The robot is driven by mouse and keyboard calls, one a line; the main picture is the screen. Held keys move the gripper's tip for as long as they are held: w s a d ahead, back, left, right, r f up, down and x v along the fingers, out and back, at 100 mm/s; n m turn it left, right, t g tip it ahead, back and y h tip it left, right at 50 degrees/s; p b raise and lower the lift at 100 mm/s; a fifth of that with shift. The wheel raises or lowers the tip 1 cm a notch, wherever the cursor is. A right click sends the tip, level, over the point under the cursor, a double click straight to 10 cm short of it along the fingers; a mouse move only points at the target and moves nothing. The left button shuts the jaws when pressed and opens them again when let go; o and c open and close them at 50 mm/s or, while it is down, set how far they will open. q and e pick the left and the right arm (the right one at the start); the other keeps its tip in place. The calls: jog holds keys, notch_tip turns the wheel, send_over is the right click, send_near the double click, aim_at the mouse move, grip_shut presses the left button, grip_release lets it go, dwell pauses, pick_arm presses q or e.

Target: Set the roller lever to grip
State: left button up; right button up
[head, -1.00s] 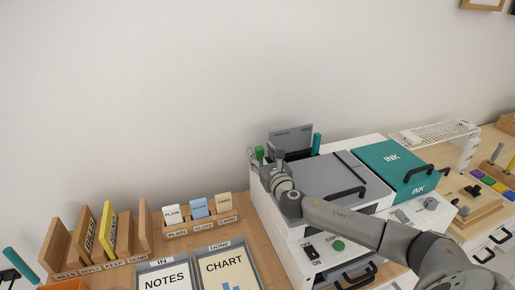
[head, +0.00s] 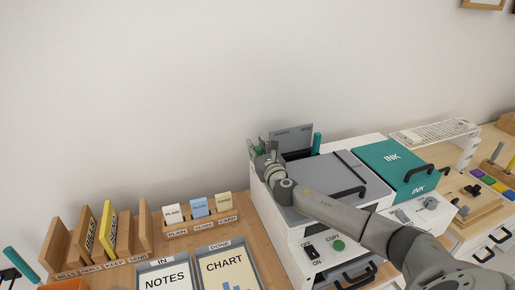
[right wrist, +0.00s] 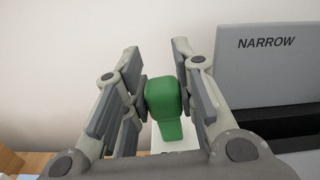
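The green roller lever (right wrist: 165,105) stands at the left rear of the white printer (head: 287,237). It has a rounded knob and a narrower stem. It also shows small in the head view (head: 260,150), partly hidden by my right gripper. My right gripper (right wrist: 161,82) has one finger on each side of the knob, with little or no gap. I see no clear squeeze, and the fingers look spread around it. The gripper also shows in the head view (head: 261,147). My left gripper is not in view.
A grey upright plate marked NARROW (right wrist: 265,62) stands close to the right of the gripper. A teal post (head: 316,143) stands beside it. The grey lid (head: 325,183) and teal INK cover (head: 385,160) lie to the right. A card rack (head: 200,226) stands left on the desk.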

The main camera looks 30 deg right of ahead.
jog(key=shift+c, duration=1.1)
jog(key=shift+s+d+m, duration=0.1)
jog(key=shift+d+m, duration=0.3)
jog(key=shift+m, duration=0.3)
jog(key=o, duration=1)
jog(key=shift+o, duration=0.2)
jog(key=v, duration=1.2)
jog(key=shift+f, duration=0.1)
